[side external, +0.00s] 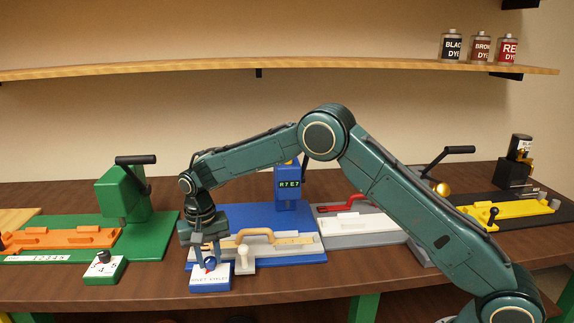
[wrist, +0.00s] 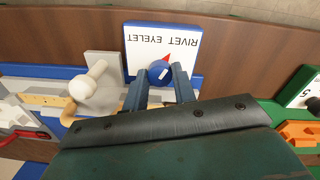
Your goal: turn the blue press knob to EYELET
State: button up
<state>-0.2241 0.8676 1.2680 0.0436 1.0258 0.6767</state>
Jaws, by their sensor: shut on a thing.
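The blue press knob (wrist: 158,73) sits on a white-topped panel (wrist: 140,48) lettered RIVET and EYELET, upside down in the wrist view. The knob has a red pointer (wrist: 167,57), which slants up and a little to the right there. My gripper (wrist: 160,82) is shut on the knob, one finger on each side of it. In the side view my gripper (side external: 208,264) points down onto the panel (side external: 210,284) at the table's front edge. The fingers hide most of the knob there, and the pointer's direction is unclear.
A blue press (side external: 288,190) with a small lit display stands behind on a blue base (side external: 240,217). A white knobbed post (side external: 244,256) and a tan handle (side external: 256,235) are right of my gripper. A green press (side external: 122,192) and its dial box (side external: 104,268) stand to the left.

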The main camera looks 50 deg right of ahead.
aim_at(209, 261)
jog(key=n, duration=0.6)
jog(key=shift+n, duration=0.3)
jog(key=n, duration=0.6)
dwell(0.3)
jog(key=o, duration=1)
jog(key=shift+r, duration=0.1)
notch_tip(209, 261, up, 14)
jog(key=shift+s, duration=0.15)
